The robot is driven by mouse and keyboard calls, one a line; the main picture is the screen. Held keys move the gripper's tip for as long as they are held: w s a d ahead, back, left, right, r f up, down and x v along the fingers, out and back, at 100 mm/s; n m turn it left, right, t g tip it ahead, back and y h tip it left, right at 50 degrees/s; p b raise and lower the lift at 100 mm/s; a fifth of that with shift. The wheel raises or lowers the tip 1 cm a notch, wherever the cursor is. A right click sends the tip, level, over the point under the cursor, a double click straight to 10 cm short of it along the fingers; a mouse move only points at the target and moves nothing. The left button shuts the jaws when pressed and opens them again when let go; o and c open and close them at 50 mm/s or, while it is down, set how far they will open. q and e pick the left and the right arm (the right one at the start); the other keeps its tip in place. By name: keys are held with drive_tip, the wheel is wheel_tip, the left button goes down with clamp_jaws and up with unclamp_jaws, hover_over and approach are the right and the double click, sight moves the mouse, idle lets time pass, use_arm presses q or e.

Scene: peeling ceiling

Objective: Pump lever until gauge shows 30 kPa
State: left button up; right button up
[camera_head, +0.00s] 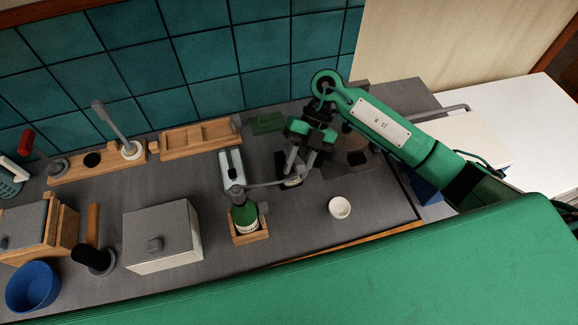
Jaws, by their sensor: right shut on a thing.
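A green bottle (244,217) stands upright in a small wooden holder (248,238) near the middle of the counter. A grey pump head (236,192) sits on its top, and a thin grey lever (265,185) runs from there to the right. My right gripper (291,172) reaches down from the green arm on the right and is shut on the lever's far end; its fingers partly hide the grip. A pale upright panel (232,170) stands behind the bottle; I cannot tell whether it is the gauge, and no reading is legible. My left gripper is out of view.
A white cup (339,207) stands right of the bottle. A grey-lidded box (162,236), a black-handled tool (94,258) and a blue bowl (33,286) are to the left. The counter between bottle and cup is clear.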

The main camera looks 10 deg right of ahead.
drive_tip(key=shift+f, duration=0.1)
wheel_tip(320, 180, down, 7)
drive_tip(key=s+n+t+b, duration=0.2)
drive_tip(key=t+b, duration=0.4)
drive_tip(key=b, duration=0.5)
drive_tip(key=shift+b, duration=0.35)
drive_tip(key=shift+s+r, duration=0.1)
drive_tip(key=shift+r, duration=0.1)
